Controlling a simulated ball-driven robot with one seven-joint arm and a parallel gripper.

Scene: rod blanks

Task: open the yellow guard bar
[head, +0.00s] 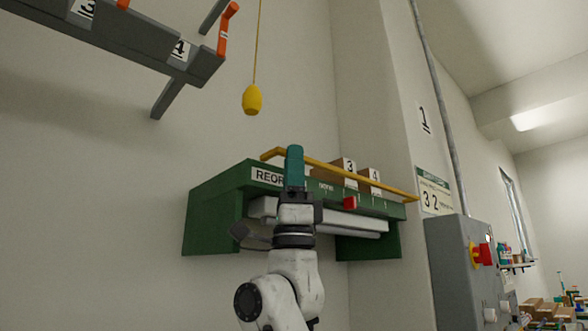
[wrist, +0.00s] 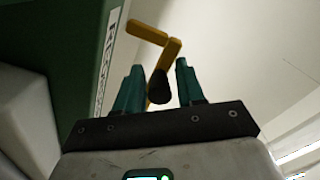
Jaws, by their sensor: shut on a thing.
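The yellow guard bar (head: 350,173) runs along the top front of a green wall cabinet (head: 215,213), from its upper left to past its right end. My gripper (head: 294,152) is at the left part of the bar, its teal fingers upright in front of it. In the wrist view the bar's bent end (wrist: 172,52) shows beyond the fingers. My gripper (wrist: 158,70) is closed around a dark, rounded grip (wrist: 158,87) on the bar, between its two teal fingers. The fingers hide part of the bar in the head view.
Numbered brown boxes (head: 348,168) stand behind the bar. A red block (head: 350,202) sits on the cabinet front. A yellow pull knob (head: 252,100) hangs on a cord above. A grey control box (head: 455,270) stands right.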

